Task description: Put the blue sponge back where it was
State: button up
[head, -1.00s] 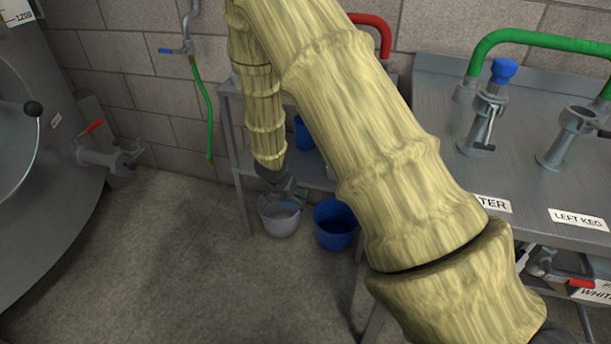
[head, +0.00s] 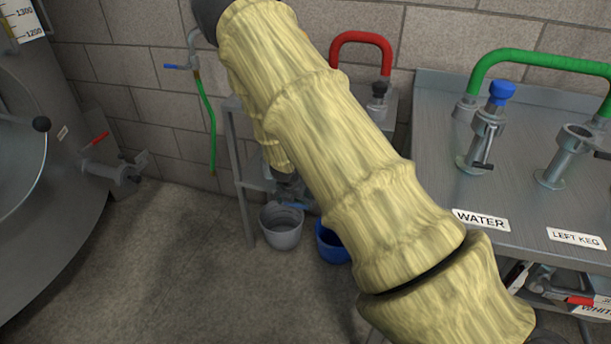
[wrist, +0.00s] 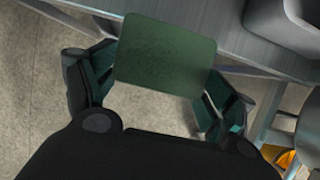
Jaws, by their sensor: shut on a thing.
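My gripper (wrist: 160,95) is shut on the sponge (wrist: 167,55), which lies flat between the two fingers. The sponge shows a dark green face in the wrist view. In the head view a small blue edge of it (head: 292,205) shows below my gripper (head: 288,190). My gripper hangs low by the shelf stand, just above and behind the grey bucket (head: 281,238); the arm hides much of this area. A blue bucket (head: 330,245) stands to the right, partly hidden behind my arm.
A steel bench (head: 440,130) with taps stands at right, a large tank (head: 50,200) at left. The shelf stand (head: 237,165) is by the wall. In the wrist view a grey shelf edge (wrist: 240,50) lies close beyond the sponge. Floor at front left is clear.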

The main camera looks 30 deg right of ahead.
jog(key=w+d, duration=0.4)
jog(key=shift+d+f, duration=0.1)
jog(key=shift+d, duration=0.15)
jog(key=shift+w+d, duration=0.85)
jog(key=shift+d, duration=0.2)
jog(key=shift+w+d, duration=0.8)
jog(key=shift+d, duration=0.2)
jog(key=shift+f, duration=0.2)
jog(key=o, duration=0.9)
jog(key=shift+f+b, duration=0.2)
jog(key=shift+b, duration=0.6)
